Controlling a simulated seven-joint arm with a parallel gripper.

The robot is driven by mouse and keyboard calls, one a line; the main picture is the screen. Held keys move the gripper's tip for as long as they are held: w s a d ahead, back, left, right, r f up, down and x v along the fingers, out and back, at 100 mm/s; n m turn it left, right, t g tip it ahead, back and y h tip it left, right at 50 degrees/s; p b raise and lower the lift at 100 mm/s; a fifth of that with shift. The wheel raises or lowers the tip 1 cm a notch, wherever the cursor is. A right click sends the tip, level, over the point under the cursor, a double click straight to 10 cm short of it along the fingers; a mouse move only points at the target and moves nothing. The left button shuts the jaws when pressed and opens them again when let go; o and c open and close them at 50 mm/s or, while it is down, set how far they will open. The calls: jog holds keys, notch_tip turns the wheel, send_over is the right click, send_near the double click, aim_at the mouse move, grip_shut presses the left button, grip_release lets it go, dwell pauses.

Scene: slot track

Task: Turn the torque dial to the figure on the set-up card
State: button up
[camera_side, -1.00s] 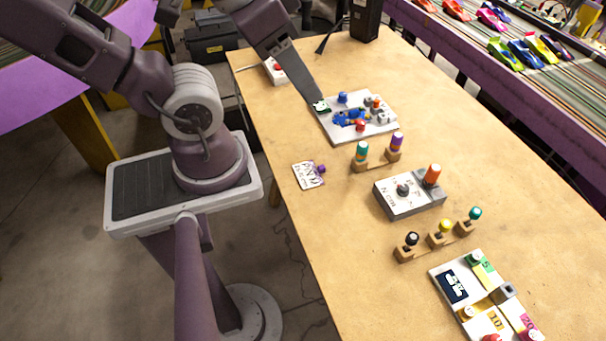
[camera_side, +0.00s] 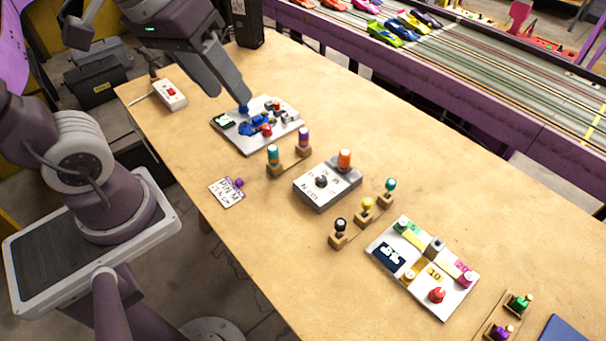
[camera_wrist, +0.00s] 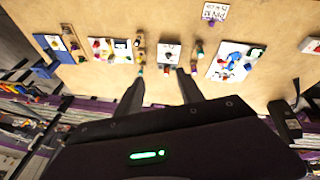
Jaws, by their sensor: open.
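The torque dial is a dark knob (camera_side: 321,181) on top of a grey box (camera_side: 318,199), which also shows in the wrist view (camera_wrist: 168,54). An orange-topped post (camera_side: 345,160) stands at the box's back right corner. The set-up card (camera_side: 226,193) lies flat to the left of the box, with a purple knob (camera_side: 239,182) at its edge; its writing is too small to read. The card is at the top of the wrist view (camera_wrist: 214,12). My gripper (camera_side: 230,94) is open and empty, above the far-left board and well apart from the dial.
A board with blue parts (camera_side: 285,127) is below my gripper. Wooden stands with coloured knobs flank the dial box, at left (camera_side: 288,162) and right (camera_side: 365,215). A numbered board (camera_side: 456,300) lies nearer. A red-switch box (camera_side: 170,95) is far left.

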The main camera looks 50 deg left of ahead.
jog(key=w+d+f+n+g, duration=0.15)
jog(key=w+f+n, duration=0.4)
jog(key=w, duration=0.55)
jog(key=n+g+y, duration=0.1)
jog(key=n+g, duration=0.2)
jog(key=n, duration=0.9)
send_over(321, 178)
notch_tip(321, 178, down, 23)
jog(key=shift+r, duration=0.1)
notch_tip(321, 178, down, 6)
jog(key=shift+r, duration=0.1)
jog(key=shift+f, duration=0.5)
grip_shut()
